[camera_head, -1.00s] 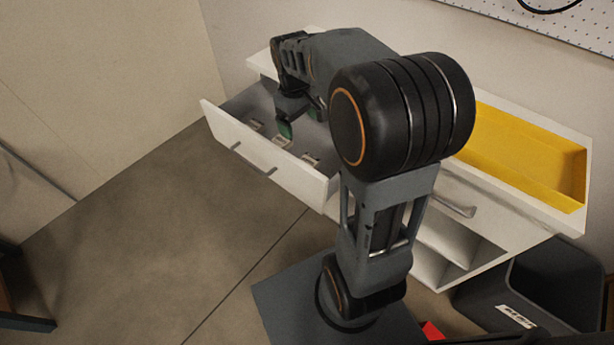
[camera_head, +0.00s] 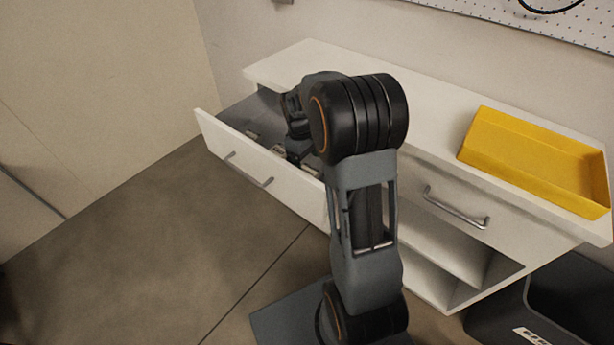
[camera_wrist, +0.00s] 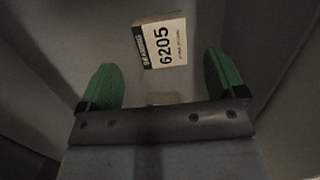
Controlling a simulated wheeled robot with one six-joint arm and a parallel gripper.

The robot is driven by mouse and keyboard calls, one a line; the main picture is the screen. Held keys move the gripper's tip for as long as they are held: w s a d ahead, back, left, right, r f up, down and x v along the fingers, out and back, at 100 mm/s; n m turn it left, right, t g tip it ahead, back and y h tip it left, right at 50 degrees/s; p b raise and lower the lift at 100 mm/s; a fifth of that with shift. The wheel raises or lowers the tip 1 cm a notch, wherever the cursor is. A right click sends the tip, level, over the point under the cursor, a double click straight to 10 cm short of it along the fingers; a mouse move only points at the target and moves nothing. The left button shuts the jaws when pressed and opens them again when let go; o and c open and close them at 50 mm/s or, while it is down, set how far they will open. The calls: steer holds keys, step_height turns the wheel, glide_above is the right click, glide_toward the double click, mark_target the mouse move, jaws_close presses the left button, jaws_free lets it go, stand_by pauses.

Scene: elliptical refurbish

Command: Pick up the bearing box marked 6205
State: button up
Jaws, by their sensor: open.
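The bearing box marked 6205 (camera_wrist: 163,42) lies on the drawer floor in the wrist view, its label facing up and slightly turned. My gripper (camera_wrist: 165,80) is open, with a green fingertip on each side. The box shows between and beyond the fingertips, apart from both, and nothing is held. In the head view my arm reaches into the open drawer (camera_head: 245,168), and the fingertips are mostly hidden.
The white cabinet top (camera_head: 420,110) lies behind and right of my arm, with a yellow tray (camera_head: 535,160) on it. A closed drawer with a metal handle (camera_head: 455,208) is to the right. A dark bin (camera_head: 570,300) stands at lower right. The drawer walls are close around my gripper.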

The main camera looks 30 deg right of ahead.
mark_target(307, 172)
steer(key=f, duration=0.1)
steer(key=f+b, duration=0.1)
steer(key=f, duration=0.3)
steer(key=shift+s+b, duration=0.3)
steer(key=shift+b, duration=0.05)
steer(key=c, duration=1.1)
steer(key=shift+o, duration=0.2)
